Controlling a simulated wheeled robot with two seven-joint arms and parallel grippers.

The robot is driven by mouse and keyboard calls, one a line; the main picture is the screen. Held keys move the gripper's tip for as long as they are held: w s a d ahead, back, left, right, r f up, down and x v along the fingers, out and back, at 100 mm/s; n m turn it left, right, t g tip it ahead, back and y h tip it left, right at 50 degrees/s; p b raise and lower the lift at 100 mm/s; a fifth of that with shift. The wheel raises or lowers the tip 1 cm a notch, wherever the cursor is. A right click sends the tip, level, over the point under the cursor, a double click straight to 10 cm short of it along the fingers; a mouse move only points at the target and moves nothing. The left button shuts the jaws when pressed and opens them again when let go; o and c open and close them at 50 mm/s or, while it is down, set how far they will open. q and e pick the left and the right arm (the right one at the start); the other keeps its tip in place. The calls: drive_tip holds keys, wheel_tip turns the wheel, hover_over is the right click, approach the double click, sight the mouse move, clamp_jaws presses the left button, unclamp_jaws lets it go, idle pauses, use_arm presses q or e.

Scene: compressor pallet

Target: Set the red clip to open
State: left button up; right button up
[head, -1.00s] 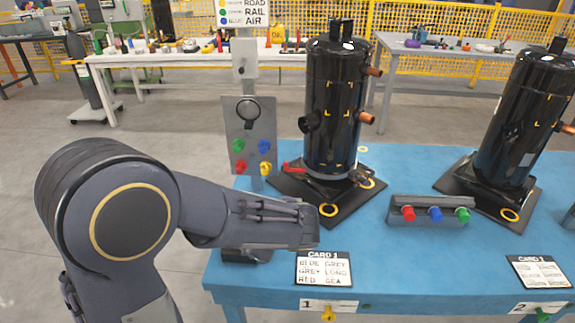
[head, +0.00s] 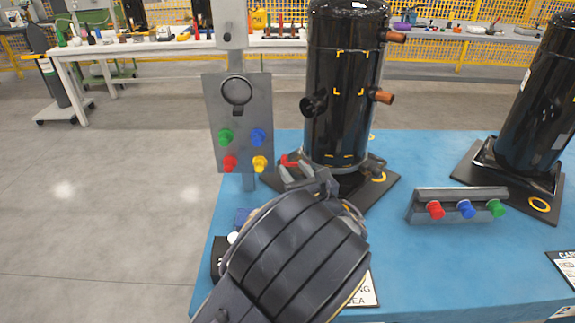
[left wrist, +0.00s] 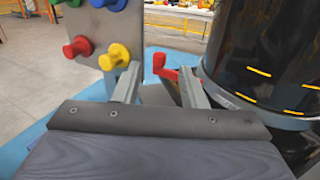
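The red clip (head: 289,160) sits at the left foot of the near black compressor (head: 345,95). In the left wrist view the red clip (left wrist: 163,67) shows between and just beyond the fingertips, against the compressor's base. My left gripper (head: 296,173) is open and points at the clip from the front. In the left wrist view its two fingers (left wrist: 158,85) stand apart with nothing held; the right finger's tip is close to the clip, and I cannot tell if they touch. My left forearm hides part of the table in front. My right gripper is not in view.
A grey panel (head: 238,122) with colored knobs and a ring stands just left of the clip. A grey block (head: 458,206) with red, blue and green knobs lies to the right. A second compressor (head: 540,105) stands farther right on the blue table (head: 420,268).

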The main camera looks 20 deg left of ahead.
sight(286, 160)
use_arm(q)
drive_tip(key=shift+x, duration=1.85)
